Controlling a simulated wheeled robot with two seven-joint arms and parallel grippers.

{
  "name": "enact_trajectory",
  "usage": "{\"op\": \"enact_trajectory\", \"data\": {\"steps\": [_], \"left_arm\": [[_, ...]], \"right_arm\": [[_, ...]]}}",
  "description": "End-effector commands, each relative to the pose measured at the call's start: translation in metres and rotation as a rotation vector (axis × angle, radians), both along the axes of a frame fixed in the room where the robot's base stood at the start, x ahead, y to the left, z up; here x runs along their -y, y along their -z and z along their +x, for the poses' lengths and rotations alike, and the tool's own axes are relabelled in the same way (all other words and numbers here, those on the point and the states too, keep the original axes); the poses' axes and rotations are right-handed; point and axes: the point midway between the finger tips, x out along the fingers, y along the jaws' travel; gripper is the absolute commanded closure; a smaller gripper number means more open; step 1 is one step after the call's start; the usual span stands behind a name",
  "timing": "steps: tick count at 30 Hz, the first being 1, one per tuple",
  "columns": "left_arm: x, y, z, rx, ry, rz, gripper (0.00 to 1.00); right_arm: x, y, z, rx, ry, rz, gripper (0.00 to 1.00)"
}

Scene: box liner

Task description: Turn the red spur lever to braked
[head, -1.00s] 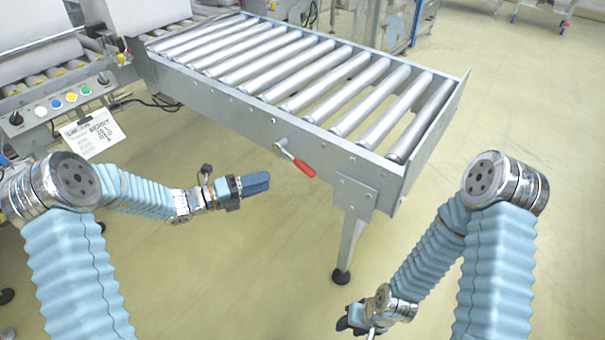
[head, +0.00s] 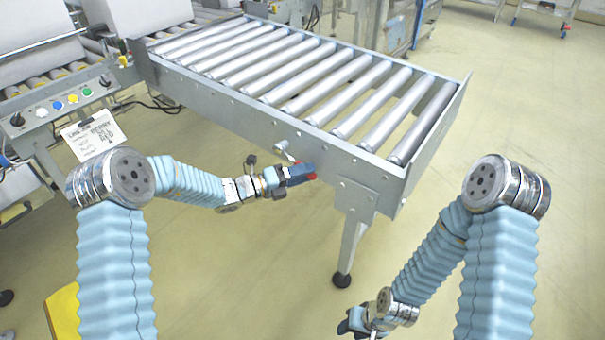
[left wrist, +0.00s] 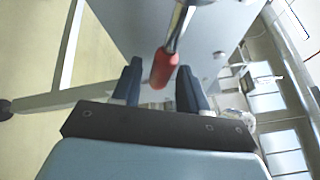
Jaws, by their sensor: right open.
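The red lever sits on the near side rail of the roller conveyor. Its metal hub (head: 282,147) shows in the head view, while its red grip is mostly hidden behind my left gripper (head: 302,174). In the left wrist view the red grip (left wrist: 163,69) lies between the two dark blue fingers, nearer the right one, with its metal shaft running up to the rail. The left fingers are apart, with a gap left of the grip. My right gripper (head: 349,324) is open and empty, low at the bottom of the head view, far from the lever.
The roller conveyor (head: 255,122) stands on a grey leg (head: 350,248) just right of the lever. A control panel with coloured buttons (head: 72,98) and a hanging paper sign (head: 92,136) are at the left. The floor between my arms is clear.

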Motion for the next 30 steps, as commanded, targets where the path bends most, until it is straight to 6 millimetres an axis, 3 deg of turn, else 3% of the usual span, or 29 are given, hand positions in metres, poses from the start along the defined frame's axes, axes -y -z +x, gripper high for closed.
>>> {"op": "enact_trajectory", "data": {"steps": [1, 8, 22, 30], "left_arm": [[0.000, 0.000, 0.000, 0.000, 0.000, 0.000, 0.65], [0.000, 0.000, 0.000, 0.000, 0.000, 0.000, 1.00], [-0.001, 0.002, 0.001, 0.017, 0.000, 0.024, 1.00], [-0.007, 0.014, 0.005, 0.103, -0.002, 0.141, 1.00]], "right_arm": [[0.000, 0.000, 0.000, 0.000, 0.000, 0.000, 0.57], [0.000, 0.000, 0.000, 0.000, 0.000, 0.000, 0.57], [0.000, 0.000, 0.000, 0.000, 0.000, 0.000, 0.57], [0.000, -0.001, 0.000, -0.001, 0.000, 0.001, 0.57]]}}
